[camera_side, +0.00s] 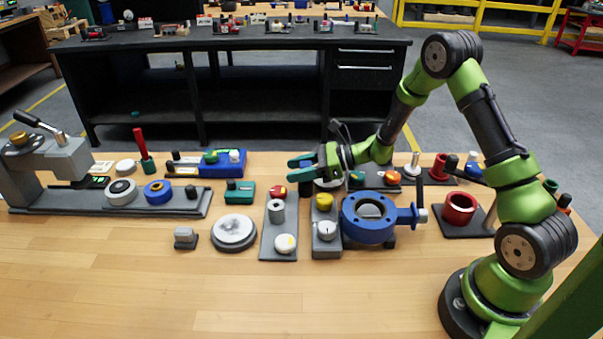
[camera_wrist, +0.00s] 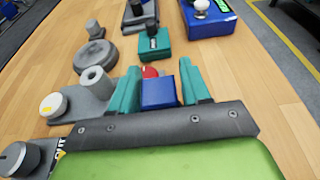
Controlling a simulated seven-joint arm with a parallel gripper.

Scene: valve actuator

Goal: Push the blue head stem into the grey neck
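My gripper (camera_side: 303,168) is above the middle of the bench, with its teal fingers pointing left. In the wrist view, a blue block-shaped head (camera_wrist: 158,93) fills the space between the fingers and appears to touch both. Its stem is hidden in the wrist view; a dark piece shows just below the fingers in the side view. The grey neck (camera_side: 277,210) is a hollow upright cylinder on a grey plate, below and left of the fingers. In the wrist view the neck (camera_wrist: 95,83) stands left of the blue head, apart from it, with its hole visible.
A red knob (camera_side: 278,191) stands just behind the neck. A yellow-topped grey fixture (camera_side: 326,225) and a blue valve ring (camera_side: 368,218) are to the right. A round grey base (camera_side: 234,232) and a teal box (camera_side: 240,192) are to the left. The front of the bench is clear.

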